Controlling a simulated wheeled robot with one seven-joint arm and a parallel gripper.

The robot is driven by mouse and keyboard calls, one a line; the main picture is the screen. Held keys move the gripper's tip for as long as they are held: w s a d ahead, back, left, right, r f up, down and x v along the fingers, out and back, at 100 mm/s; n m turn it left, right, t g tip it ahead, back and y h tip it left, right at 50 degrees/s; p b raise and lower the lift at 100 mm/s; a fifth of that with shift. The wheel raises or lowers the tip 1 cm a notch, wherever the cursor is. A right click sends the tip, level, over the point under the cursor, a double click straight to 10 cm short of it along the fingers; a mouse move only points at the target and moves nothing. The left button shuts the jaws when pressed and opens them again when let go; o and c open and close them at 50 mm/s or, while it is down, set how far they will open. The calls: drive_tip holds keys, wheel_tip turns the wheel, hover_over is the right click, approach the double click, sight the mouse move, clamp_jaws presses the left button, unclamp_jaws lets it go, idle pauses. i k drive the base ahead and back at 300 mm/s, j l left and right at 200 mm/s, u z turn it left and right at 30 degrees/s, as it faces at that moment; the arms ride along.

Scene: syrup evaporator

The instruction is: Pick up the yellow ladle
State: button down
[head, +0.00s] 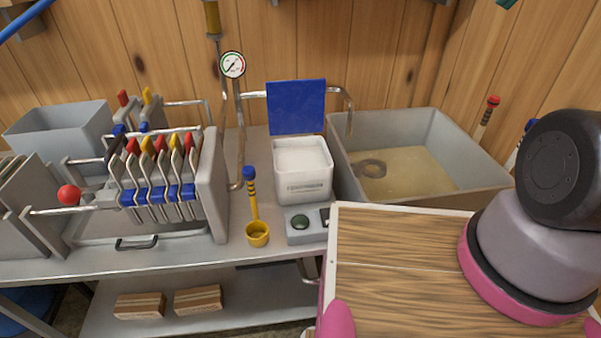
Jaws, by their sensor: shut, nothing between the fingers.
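The yellow ladle (257,235) is on the metal bench, left of the white container. Its round cup is at the bottom near the bench's front edge, and its banded handle runs up to a blue tip. Nothing holds it, and its cup and handle show clearly. My gripper is not in view. Only a grey and black part of my arm with a pink ring shows at the right, well apart from the ladle.
A filter press (150,190) with coloured handles stands left of the ladle. Right of it are a white container (302,175), a small box with a dark green round top (299,222) and a wide basin (480,178) of yellowish liquid. A pressure gauge (232,64) stands behind.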

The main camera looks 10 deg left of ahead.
sight(257, 232)
drive_tip(key=j+u, duration=0.15)
drive_tip(key=u, duration=0.3)
drive_tip(key=l+u, duration=0.15)
drive_tip(key=u, duration=0.2)
drive_tip(key=k+l+u, duration=0.1)
drive_tip(key=u, duration=0.25)
drive_tip(key=k+l+u, duration=0.1)
drive_tip(key=u, duration=0.3)
drive_tip(key=j+z, duration=0.25)
drive_tip(key=j, duration=0.2)
drive_tip(key=k+j+z, duration=0.1)
drive_tip(key=j+z, duration=0.15)
drive_tip(key=j, duration=0.2)
drive_tip(key=k+j+z, duration=0.1)
drive_tip(key=j+z, duration=0.15)
drive_tip(key=j, duration=0.15)
drive_tip(key=k+j+z, duration=0.25)
drive_tip(key=j, duration=0.2)
drive_tip(key=i, duration=0.1)
